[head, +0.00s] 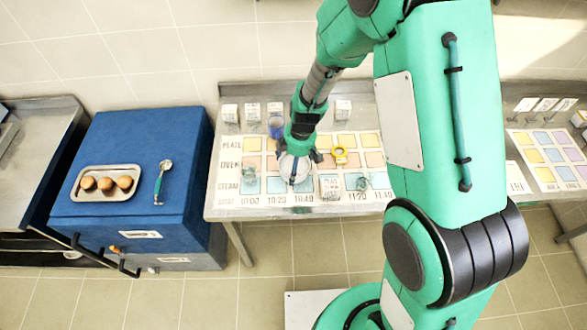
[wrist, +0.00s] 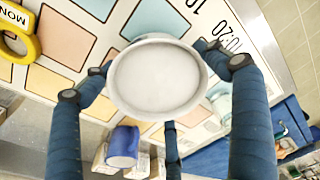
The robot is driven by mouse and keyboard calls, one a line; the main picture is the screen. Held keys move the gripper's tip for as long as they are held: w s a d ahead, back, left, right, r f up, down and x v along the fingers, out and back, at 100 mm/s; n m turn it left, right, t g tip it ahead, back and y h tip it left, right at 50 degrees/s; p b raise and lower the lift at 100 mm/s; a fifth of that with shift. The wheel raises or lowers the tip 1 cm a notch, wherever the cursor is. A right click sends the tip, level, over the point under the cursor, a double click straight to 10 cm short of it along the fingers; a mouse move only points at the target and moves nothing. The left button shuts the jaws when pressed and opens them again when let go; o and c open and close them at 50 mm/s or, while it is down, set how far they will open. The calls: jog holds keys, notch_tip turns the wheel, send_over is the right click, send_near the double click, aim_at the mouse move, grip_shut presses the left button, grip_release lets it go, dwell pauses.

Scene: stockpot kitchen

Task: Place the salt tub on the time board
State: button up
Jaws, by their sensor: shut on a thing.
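The salt tub, a round white tub with a pale top (wrist: 157,80), fills the middle of the wrist view. It also shows as a white shape under my gripper in the head view (head: 294,168). My gripper (head: 293,153) is shut on the tub, with blue fingers around its sides. The time board (head: 233,197) lies on the metal table, with coloured cells, rows PLATE, OVEN and STEAM, and times along the front edge. The tub is over the board's 10:40 column, around the OVEN and STEAM rows. Whether it touches the board I cannot tell.
A yellow ring tag (head: 340,155) lies to the right of the tub. A blue cup (head: 276,128) stands behind it. Clear containers (head: 249,176) and a small block (head: 330,186) stand on the board. White boxes (head: 230,113) line the back. A blue cabinet (head: 105,200) stands left.

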aim_at(298, 172)
jog(key=shift+f, duration=0.9)
jog(key=shift+f, duration=0.2)
jog(key=o, duration=1.5)
jog(key=shift+r, duration=0.2)
jog(key=r, duration=0.4)
jog(key=d+r, duration=0.1)
jog(key=r, duration=0.3)
jog(key=r+p, duration=0.1)
jog(key=r, duration=0.3)
jog(key=shift+s+d, duration=0.1)
jog(key=shift+d, duration=0.15)
